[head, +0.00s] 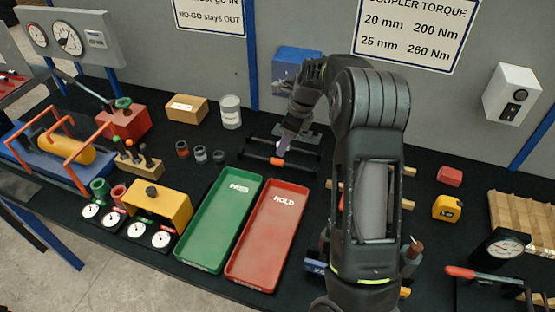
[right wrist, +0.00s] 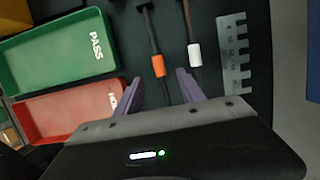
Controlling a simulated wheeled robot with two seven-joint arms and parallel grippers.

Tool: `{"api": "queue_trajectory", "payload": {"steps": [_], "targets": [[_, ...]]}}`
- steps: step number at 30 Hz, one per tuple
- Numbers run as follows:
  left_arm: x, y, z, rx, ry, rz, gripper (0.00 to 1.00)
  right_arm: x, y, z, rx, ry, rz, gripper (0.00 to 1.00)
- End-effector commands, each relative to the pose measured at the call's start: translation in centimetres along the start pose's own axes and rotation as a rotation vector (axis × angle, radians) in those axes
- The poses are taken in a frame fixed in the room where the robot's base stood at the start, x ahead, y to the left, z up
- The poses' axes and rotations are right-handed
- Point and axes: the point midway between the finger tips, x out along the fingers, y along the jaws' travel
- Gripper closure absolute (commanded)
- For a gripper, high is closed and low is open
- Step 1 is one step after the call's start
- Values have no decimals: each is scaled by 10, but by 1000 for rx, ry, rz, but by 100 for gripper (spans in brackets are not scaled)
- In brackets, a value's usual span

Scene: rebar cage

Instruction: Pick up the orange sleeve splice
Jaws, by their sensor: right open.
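The orange sleeve splice (head: 277,161) sits around a dark bar on the black table, behind the red tray. It also shows in the right wrist view (right wrist: 158,66), between and just beyond my right gripper's purple fingertips (right wrist: 160,77). In the head view my right gripper (head: 284,146) is small and partly hidden by its arm, close to the splice. Its fingers are apart with nothing between them. A white sleeve (right wrist: 195,55) is on a neighbouring bar, to the right in the wrist view. My left gripper is not in view.
A green PASS tray (head: 190,245) and a red HOLD tray (head: 238,277) lie in front of the bars. A notched metal gauge (right wrist: 233,55) lies beside the white sleeve. Small dark cylinders (head: 201,154) stand left of the bars. A blue box (head: 290,60) is behind.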

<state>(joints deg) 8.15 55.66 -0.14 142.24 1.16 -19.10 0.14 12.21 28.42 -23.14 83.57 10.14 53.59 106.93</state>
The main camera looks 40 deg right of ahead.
Motion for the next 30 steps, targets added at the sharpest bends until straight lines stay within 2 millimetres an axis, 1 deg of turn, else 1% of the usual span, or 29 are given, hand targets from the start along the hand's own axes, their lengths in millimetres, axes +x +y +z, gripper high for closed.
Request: {"api": "queue_trajectory", "payload": {"steps": [2, 9, 20, 23, 27, 30], "targets": [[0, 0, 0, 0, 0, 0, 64, 3, 0, 0, 0, 1, 1, 54], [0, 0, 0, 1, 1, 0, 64, 25, 1, 0, 0, 2, 2, 54], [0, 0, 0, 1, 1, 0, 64, 30, 1, 0, 0, 1, 1, 54], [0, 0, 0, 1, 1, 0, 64, 40, 2, -1, 0, 2, 3, 54], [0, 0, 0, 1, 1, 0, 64, 61, 4, -2, 1, 2, 3, 54], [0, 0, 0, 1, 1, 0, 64, 73, 3, -2, 0, 2, 2, 54]]}}
